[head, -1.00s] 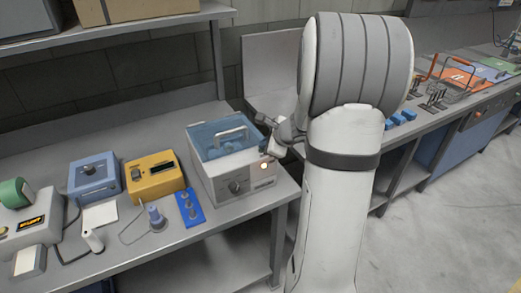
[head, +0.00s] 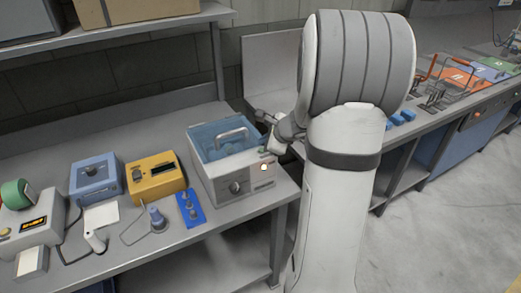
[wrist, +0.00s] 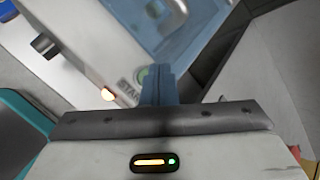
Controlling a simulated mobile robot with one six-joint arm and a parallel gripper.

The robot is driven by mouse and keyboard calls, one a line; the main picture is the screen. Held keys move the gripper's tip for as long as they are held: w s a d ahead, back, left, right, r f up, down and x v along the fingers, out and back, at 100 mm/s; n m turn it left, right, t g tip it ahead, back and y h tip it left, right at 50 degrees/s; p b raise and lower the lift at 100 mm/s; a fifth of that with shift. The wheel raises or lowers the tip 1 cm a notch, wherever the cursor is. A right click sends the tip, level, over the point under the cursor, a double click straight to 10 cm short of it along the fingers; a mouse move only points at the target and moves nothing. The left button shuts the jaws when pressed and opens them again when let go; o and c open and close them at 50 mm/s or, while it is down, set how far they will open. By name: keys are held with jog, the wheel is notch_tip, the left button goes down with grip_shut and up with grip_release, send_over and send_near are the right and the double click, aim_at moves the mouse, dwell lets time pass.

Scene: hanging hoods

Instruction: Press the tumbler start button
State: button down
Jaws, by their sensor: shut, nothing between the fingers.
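The tumbler (head: 215,183) is a pale grey box with a see-through blue lid (head: 222,135) and a dark knob on its front. It stands at the right end of the left bench. In the wrist view the green start button (wrist: 142,75) shows beside a partly covered label. My gripper (wrist: 160,72) is shut and empty, its blue fingertips overlapping the button's right edge in the picture. I cannot tell whether they touch it. A small lamp (head: 263,167) glows on the tumbler's front; it also shows in the wrist view (wrist: 108,94).
A yellow box (head: 155,177), a blue box (head: 95,178) and a blue strip with knobs (head: 190,208) stand left of the tumbler. A shelf (head: 120,33) runs above the bench. The floor at right is clear.

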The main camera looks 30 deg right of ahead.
notch_tip(320, 180, up, 5)
jog(key=p, duration=0.3)
jog(key=shift+p, duration=0.3)
jog(key=shift+f, duration=0.1)
dwell(0.4)
jog(key=s+a+r+n+g+y, duration=0.1)
jog(key=s+a+r+n+g, duration=0.15)
jog(key=s+a+n, duration=0.45)
jog(key=s+a+r+n+g+y, duration=0.1)
jog(key=s+a+r+n, duration=0.2)
jog(key=a+n, duration=0.35)
jog(key=s+a+n+g+h, duration=0.1)
jog(key=s+a+n+h, duration=0.1)
jog(key=s+n, duration=0.3)
jog(key=s+a+r+n+g+h, duration=0.1)
jog(key=s+n+h, duration=0.1)
jog(key=s+n, duration=0.4)
jog(key=s, duration=0.4)
jog(key=shift+s+a, duration=0.35)
